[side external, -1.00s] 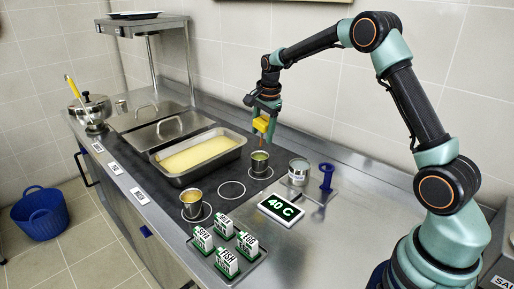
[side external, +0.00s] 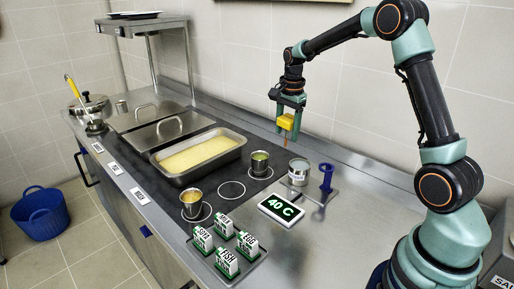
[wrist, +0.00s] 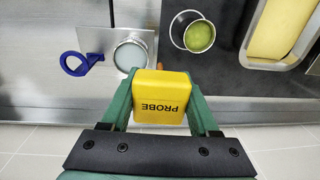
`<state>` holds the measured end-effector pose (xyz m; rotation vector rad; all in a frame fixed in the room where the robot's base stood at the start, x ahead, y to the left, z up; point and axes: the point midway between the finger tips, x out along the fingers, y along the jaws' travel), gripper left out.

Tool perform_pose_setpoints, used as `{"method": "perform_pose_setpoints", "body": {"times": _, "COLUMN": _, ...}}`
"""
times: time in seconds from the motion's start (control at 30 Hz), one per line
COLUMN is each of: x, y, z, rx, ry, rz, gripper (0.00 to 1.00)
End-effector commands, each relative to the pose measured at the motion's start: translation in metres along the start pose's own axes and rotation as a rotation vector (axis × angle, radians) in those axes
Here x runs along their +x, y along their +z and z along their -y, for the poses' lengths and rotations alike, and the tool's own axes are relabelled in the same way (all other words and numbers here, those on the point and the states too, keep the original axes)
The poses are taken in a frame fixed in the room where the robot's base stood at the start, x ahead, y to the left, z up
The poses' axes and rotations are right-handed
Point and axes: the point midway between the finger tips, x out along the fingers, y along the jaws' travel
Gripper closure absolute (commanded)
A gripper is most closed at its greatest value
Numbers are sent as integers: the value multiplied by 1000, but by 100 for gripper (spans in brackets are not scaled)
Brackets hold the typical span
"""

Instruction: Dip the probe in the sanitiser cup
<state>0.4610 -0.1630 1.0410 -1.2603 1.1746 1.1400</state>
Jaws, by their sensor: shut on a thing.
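My gripper (side external: 287,115) is shut on the yellow probe (side external: 286,122), whose orange-brown shaft points down. The probe also shows in the wrist view (wrist: 160,98), with its label PROBE upside down between my fingers. The sanitiser cup (side external: 299,172), a grey metal cup with a white label, stands on a small metal plate to the lower right of the probe in the side view. It also shows in the wrist view (wrist: 130,54), just ahead and left of the probe. The shaft tip is above and left of the cup's rim in the side view, apart from it.
A blue ring-topped holder (side external: 326,178) stands right of the cup. A metal cup of green liquid (side external: 259,162) is to the left, another cup of yellow liquid (side external: 191,204) nearer. A 40 C display (side external: 281,209) and labelled blocks (side external: 224,254) lie in front.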

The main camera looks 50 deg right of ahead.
Motion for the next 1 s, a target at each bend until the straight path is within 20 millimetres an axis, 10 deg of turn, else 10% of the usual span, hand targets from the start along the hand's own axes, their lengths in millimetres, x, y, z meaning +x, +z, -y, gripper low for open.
{"method": "perform_pose_setpoints", "body": {"times": 0.23, "x": 1, "y": -16, "z": -44, "rx": -1, "ry": 70, "rz": 24, "gripper": 100}}
{"method": "perform_pose_setpoints", "body": {"times": 1.0, "x": 61, "y": -14, "z": -51, "rx": -3, "ry": 76, "rz": 27, "gripper": 100}}
